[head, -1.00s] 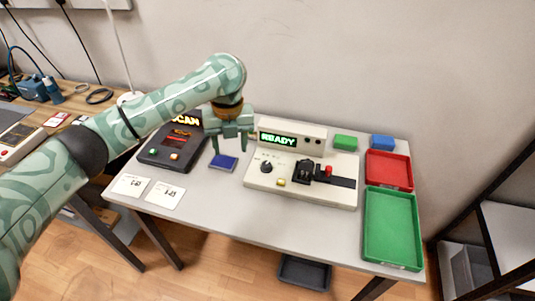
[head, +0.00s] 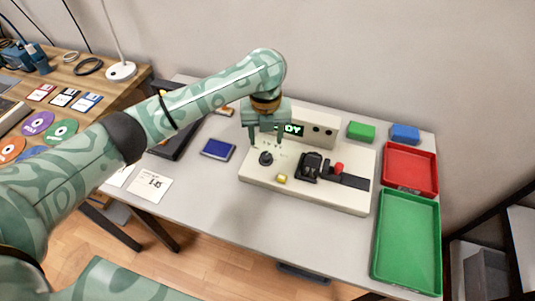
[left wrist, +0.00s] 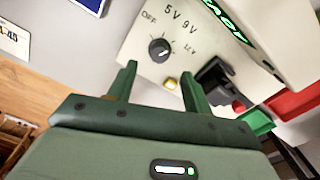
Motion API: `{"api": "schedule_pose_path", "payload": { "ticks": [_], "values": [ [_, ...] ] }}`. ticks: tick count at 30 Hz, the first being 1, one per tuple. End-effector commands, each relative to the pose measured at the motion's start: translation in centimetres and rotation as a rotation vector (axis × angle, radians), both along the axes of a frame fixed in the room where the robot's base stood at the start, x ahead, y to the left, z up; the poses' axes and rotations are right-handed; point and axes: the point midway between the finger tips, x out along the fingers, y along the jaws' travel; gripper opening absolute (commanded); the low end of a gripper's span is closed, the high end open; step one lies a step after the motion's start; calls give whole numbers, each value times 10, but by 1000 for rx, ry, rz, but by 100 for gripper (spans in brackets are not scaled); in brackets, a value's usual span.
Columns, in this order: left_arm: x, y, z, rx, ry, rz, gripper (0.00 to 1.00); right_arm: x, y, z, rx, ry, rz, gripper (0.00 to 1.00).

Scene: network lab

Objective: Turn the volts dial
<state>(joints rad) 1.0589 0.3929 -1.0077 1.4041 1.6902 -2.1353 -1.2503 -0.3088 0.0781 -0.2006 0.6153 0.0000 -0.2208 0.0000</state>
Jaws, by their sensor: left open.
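The volts dial (head: 265,158) is a round black knob at the left of a cream tester box (head: 345,203). In the left wrist view the dial (left wrist: 159,49) has labels OFF, 5V, 9V and a partly legible one around it, and its white mark points to the upper right. My left gripper (head: 266,143) is open and empty just above the dial. In the left wrist view its fingers (left wrist: 160,78) point toward the dial, which lies beyond and between the tips, apart from them. My right gripper is out of view.
The box carries a yellow button (head: 282,178), a black socket with a red knob (head: 338,168) and a green display (head: 293,129), partly covered by my gripper. A blue card (head: 218,149) lies left. Red (head: 411,191) and green (head: 379,250) trays stand right.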

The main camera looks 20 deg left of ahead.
Motion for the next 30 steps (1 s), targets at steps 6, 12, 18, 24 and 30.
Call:
{"api": "schedule_pose_path", "payload": {
  "ticks": [6, 12, 18, 24, 30],
  "values": [
    [0, 0, -52, -2, 5, 0, 50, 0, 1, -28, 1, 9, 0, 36],
    [0, 0, -67, -2, 2, -1, 50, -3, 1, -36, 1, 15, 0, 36],
    [0, 0, -67, -2, -1, -1, 50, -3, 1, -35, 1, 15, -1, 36],
    [0, 0, -67, -1, -1, -1, 25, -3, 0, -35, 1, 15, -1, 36],
    [0, 0, -67, -1, -1, 0, 6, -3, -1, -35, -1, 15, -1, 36]
  ]
}}
